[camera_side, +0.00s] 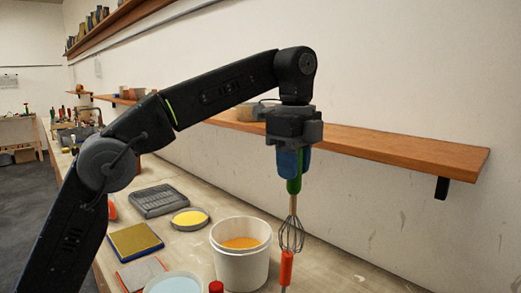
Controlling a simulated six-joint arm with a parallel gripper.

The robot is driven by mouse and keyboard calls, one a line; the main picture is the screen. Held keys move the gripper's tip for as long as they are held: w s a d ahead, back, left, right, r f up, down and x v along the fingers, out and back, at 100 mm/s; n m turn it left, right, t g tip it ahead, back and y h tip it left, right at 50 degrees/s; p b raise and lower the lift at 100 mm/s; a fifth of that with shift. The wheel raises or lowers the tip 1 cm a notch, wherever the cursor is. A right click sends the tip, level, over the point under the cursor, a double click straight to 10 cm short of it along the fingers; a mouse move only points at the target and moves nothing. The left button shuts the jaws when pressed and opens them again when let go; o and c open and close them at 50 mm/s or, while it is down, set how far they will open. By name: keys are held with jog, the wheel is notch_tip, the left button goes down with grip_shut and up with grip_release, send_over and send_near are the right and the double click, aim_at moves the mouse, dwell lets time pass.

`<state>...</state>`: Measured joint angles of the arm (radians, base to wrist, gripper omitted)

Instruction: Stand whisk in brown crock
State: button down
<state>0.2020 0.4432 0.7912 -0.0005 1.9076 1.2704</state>
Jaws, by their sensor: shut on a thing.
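My gripper (292,170) points down at the right of the bench and is shut on the whisk (293,206). The whisk hangs upright, with green at the top, a thin pale shaft and a wire balloon at the bottom. The balloon overlaps in view with a red-orange handle-like thing (287,268) below it; I cannot tell whether they touch. I cannot make out a brown crock with certainty.
A white bucket (240,270) with orange contents stands just left of the whisk. A yellow-filled dish (190,219), a grey tray (158,200), a yellow pad (135,241) and a pale-blue-filled container (174,285) lie further left. A wooden shelf (400,150) runs along the wall behind.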

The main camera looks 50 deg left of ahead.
jog(key=s+d+f+m, duration=0.2)
jog(key=s+d+f, duration=0.3)
jog(key=d, duration=0.4)
jog(key=s+d+f+m, duration=0.2)
jog(key=s+d+f, duration=0.3)
jog(key=s+d, duration=0.3)
jog(key=shift+s+d+f+m, duration=0.3)
jog(key=shift+d+m, duration=0.1)
jog(key=shift+d, duration=0.6)
jog(key=shift+f, duration=2.85)
